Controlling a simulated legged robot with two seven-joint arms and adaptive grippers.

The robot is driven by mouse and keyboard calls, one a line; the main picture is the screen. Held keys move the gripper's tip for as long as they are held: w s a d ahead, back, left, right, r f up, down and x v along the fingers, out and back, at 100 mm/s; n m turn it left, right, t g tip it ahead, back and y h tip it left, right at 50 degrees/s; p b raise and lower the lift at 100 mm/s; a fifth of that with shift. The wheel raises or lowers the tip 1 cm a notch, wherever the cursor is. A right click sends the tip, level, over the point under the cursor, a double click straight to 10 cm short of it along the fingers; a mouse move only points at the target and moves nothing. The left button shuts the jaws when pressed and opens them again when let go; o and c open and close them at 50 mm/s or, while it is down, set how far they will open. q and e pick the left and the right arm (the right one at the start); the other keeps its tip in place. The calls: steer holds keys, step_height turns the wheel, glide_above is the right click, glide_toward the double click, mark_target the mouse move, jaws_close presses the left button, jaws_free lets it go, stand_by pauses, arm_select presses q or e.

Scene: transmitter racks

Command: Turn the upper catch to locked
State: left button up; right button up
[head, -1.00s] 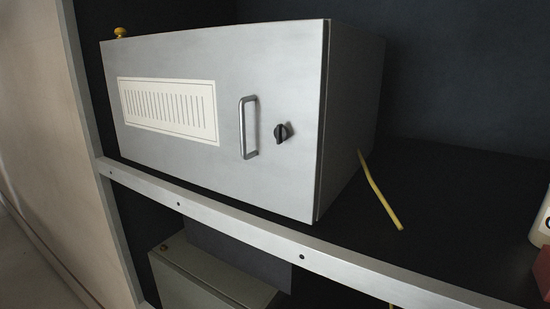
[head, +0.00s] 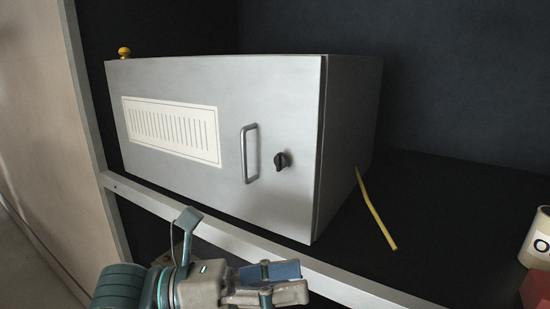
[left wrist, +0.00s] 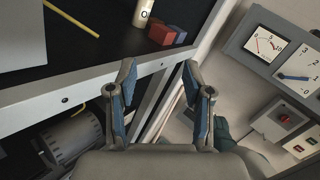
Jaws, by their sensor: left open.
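The upper catch is a small dark knob (head: 282,161) on the silver cabinet door (head: 215,185), just right of the door's upright handle (head: 250,153). The knob's exact angle is too small to read, and I see no lock marking beside it. The door looks closed. My left gripper (head: 300,281) is low in the head view, below and apart from the catch, in front of the shelf's front edge. In the left wrist view its two fingers (left wrist: 158,80) are spread with nothing between them. The catch does not show there. My right gripper is not in view.
A pale shelf rail (head: 240,238) runs below the cabinet. A yellow rod (head: 376,208) lies right of it. A cream cylinder (head: 539,238) and red block (head: 537,288) stand at the far right.

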arm_select(q)
steer(key=a+r+n+t+y, duration=0.2)
steer(key=a+r+t+y, duration=0.25)
steer(key=t, duration=0.25)
steer(key=n+t+y, duration=0.5)
steer(key=t, duration=0.1)
glide_toward(277, 157)
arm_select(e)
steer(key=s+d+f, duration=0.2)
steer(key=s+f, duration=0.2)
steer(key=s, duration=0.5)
arm_select(q)
steer(key=p+x, duration=0.5)
steer(key=x, duration=0.3)
steer(key=shift+d, duration=0.1)
steer(key=shift+w+d+p, duration=0.25)
steer(key=shift+w+p, duration=0.05)
steer(key=shift+w, duration=0.25)
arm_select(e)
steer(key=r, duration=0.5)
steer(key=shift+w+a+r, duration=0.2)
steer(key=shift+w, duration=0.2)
arm_select(q)
jaws_close()
